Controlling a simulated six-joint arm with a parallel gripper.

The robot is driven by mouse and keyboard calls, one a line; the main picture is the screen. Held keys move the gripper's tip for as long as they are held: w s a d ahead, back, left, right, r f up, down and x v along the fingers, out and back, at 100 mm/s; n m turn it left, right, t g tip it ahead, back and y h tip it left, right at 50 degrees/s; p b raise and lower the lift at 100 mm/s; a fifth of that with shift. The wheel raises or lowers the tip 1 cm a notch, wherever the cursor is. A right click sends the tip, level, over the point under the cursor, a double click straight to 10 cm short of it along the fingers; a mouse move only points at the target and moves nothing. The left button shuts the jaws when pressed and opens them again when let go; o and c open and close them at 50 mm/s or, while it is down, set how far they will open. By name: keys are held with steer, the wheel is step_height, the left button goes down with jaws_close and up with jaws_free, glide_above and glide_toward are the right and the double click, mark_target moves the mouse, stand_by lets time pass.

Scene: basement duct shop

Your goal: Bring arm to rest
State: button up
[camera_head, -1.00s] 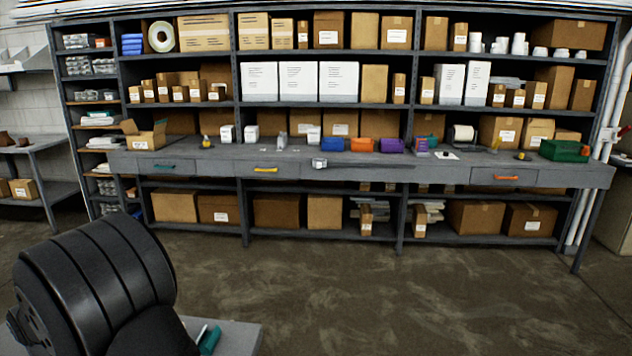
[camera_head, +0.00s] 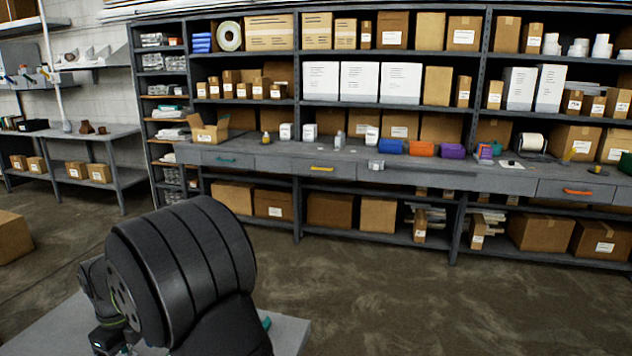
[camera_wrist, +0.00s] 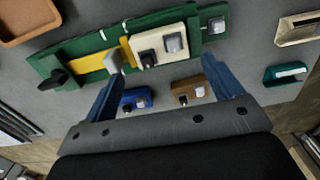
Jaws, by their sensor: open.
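My gripper (camera_wrist: 160,68) shows in the wrist view with two blue fingers spread wide and nothing held between them. Beyond the fingertips is a grey surface (camera_wrist: 232,75) with a long green holder (camera_wrist: 85,50), which carries a yellow part and a cream block (camera_wrist: 160,50). A blue block (camera_wrist: 135,99) and a brown block (camera_wrist: 188,92) lie nearer, seen between the fingers. I cannot tell the height of the fingers above the surface. In the head view my black arm link fills the lower left, and the gripper is hidden.
In the wrist view a brown tray (camera_wrist: 28,34) is at upper left, a teal piece (camera_wrist: 286,74) and a cream piece (camera_wrist: 298,28) at right. In the head view a long grey workbench (camera_head: 440,177) with loaded shelves stands at the back. The floor (camera_head: 400,290) before it is clear.

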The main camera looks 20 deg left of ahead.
step_height(320, 180, down, 6)
steer(key=shift+f, duration=0.1)
step_height(320, 180, up, 4)
steer(key=w+d+r, duration=0.6)
steer(key=d+r, duration=0.1)
steer(key=d, duration=0.2)
steer(key=s+a+f+n, duration=0.1)
steer(key=s+a+n, duration=0.2)
steer(key=a+n, duration=0.5)
steer(key=s+a+f+n, duration=0.1)
steer(key=a+n, duration=0.7)
steer(key=n, duration=0.9)
steer(key=shift+s, duration=0.9)
steer(key=o, duration=0.3)
